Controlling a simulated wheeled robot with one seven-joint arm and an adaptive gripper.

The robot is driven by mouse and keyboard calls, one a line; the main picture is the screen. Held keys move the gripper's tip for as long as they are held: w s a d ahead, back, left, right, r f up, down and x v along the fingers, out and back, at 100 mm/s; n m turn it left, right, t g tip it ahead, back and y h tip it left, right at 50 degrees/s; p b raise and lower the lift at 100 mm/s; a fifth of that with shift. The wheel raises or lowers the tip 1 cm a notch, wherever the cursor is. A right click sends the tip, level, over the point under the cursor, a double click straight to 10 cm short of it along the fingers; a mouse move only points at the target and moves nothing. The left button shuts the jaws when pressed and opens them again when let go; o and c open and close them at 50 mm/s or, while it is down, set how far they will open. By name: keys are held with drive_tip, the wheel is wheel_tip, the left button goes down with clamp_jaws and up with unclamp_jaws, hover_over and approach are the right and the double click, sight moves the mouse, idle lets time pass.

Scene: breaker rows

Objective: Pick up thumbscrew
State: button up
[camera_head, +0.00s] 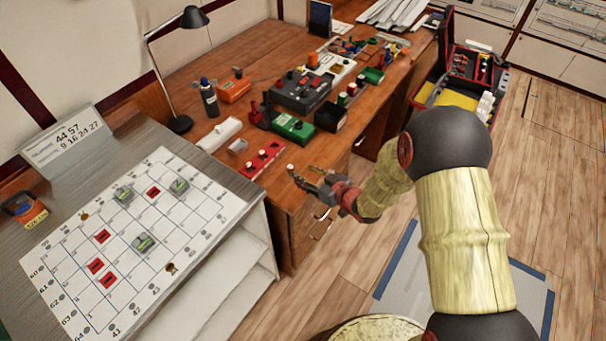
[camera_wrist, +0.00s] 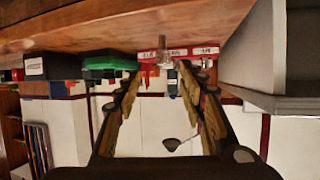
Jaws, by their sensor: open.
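My gripper (camera_head: 312,180) is open and empty near the front edge of the wooden desk, to the right of a red strip block. In the wrist view my gripper (camera_wrist: 158,82) has its two fingers spread apart. A small pale upright piece (camera_wrist: 163,50) stands beyond the gap between them, in front of the red block; it may be the thumbscrew, but it is too small to be sure. Two small brass-coloured pieces lie on the white numbered board, one near its lower edge (camera_head: 171,267) and one at its upper left (camera_head: 85,216). I cannot tell whether either is the thumbscrew.
The red strip block (camera_head: 262,160) sits near the desk edge. Behind it are a green box (camera_head: 292,128), a grey device (camera_head: 300,91) and a black bottle (camera_head: 209,98). The numbered board (camera_head: 205,215) lies on a grey counter at left. An open toolbox (camera_head: 462,75) stands at right.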

sight(291, 168)
drive_tip(key=shift+s+a+f, duration=0.15)
drive_tip(key=shift+a+f, duration=0.05)
drive_tip(key=shift+f, duration=0.05)
drive_tip(key=shift+w+a+f+y+b, duration=0.3)
drive_tip(key=shift+w+a+f+b, duration=0.1)
drive_tip(key=shift+w+a, duration=0.15)
drive_tip(key=b+x, duration=0.2)
drive_tip(key=x, duration=0.4)
drive_tip(key=shift+w+d+r, duration=0.15)
drive_tip(key=shift+r, duration=0.15)
drive_tip(key=shift+c, duration=1.1)
drive_tip(key=c, duration=0.8)
clamp_jaws()
